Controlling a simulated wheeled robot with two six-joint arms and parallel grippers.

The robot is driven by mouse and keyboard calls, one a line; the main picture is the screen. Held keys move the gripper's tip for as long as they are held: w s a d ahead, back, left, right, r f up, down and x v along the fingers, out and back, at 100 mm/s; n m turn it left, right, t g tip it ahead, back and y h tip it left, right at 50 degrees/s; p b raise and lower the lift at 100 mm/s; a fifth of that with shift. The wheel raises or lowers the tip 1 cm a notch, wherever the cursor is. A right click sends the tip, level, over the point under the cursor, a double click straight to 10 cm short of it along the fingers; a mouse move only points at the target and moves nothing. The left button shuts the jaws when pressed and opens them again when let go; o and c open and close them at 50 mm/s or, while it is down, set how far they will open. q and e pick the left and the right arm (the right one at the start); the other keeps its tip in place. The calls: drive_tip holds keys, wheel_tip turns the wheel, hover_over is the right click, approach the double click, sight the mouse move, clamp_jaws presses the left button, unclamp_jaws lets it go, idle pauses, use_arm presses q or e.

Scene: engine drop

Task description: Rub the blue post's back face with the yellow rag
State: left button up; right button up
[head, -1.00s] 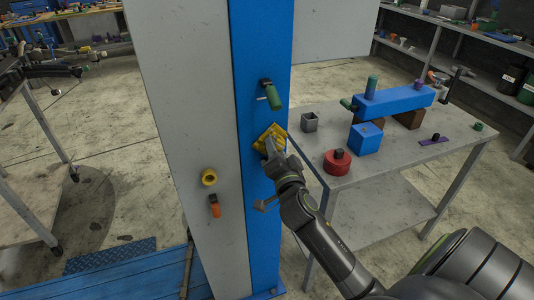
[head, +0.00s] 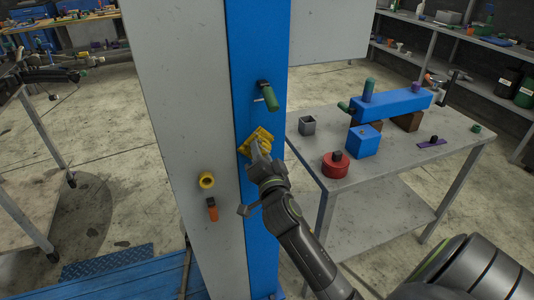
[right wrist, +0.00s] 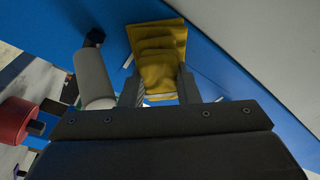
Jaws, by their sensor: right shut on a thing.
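The blue post (head: 258,60) stands upright in the middle of the head view, beside a wide grey panel. My right gripper (head: 257,152) is shut on the yellow rag (head: 254,139). The rag lies at the post's blue face that shows, below the green handle; I cannot tell whether it presses on it. In the right wrist view the folded rag (right wrist: 160,48) sits between the two fingers, in front of the blue surface (right wrist: 215,50). The post's other side is hidden.
A green handle (head: 269,97) sticks out of the post above the rag. A yellow ring (head: 207,180) and an orange handle (head: 212,209) are on the grey panel. A metal table (head: 390,165) with a red cylinder (head: 335,167) and blue blocks stands to the right.

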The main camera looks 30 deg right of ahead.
sight(263, 153)
drive_tip(key=shift+d+r+v, duration=0.1)
drive_tip(key=shift+r+v, duration=0.05)
drive_tip(key=shift+v, duration=1.25)
drive_tip(key=shift+d+r+v, duration=0.1)
drive_tip(key=shift+r+v, duration=0.05)
drive_tip(key=shift+v, duration=1.3)
drive_tip(key=shift+s+d, duration=0.1)
drive_tip(key=v, duration=0.3)
drive_tip(key=shift+s+d+r, duration=0.1)
drive_tip(key=shift+r, duration=0.05)
